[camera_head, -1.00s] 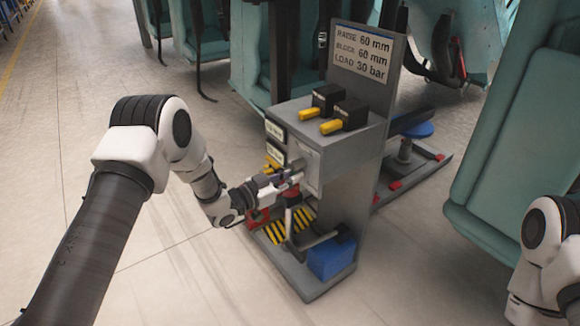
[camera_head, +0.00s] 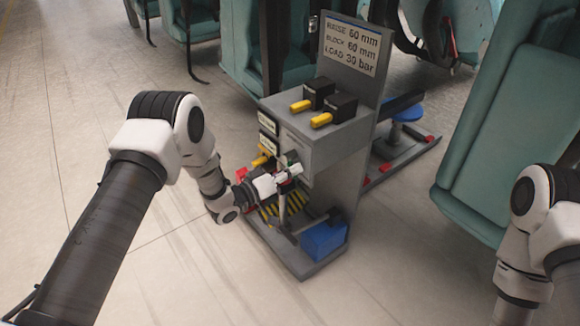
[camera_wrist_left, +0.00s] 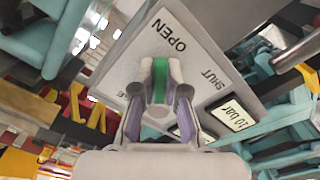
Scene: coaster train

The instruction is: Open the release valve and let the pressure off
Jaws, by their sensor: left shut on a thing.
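The release valve's plate (camera_wrist_left: 195,70) shows close up in the left wrist view, with the words OPEN and SHUT printed on it. My left gripper (camera_wrist_left: 161,85) is shut on a green valve handle (camera_wrist_left: 160,72). In that view the handle's visible end sits below OPEN and left of SHUT; its base is hidden by the fingers. In the head view my left gripper (camera_head: 288,174) is at the front face of the grey pump stand (camera_head: 312,137), with a bit of green beside its fingers. My right arm is at the right edge; its gripper is out of view.
Two black blocks with yellow levers (camera_head: 322,119) sit on top of the stand. A sign (camera_head: 351,45) reads raise 60 mm, block 60 mm, load 30 bar. A small display (camera_wrist_left: 233,115) reads in bar. Teal seats (camera_head: 500,130) stand behind and right. Floor at left is clear.

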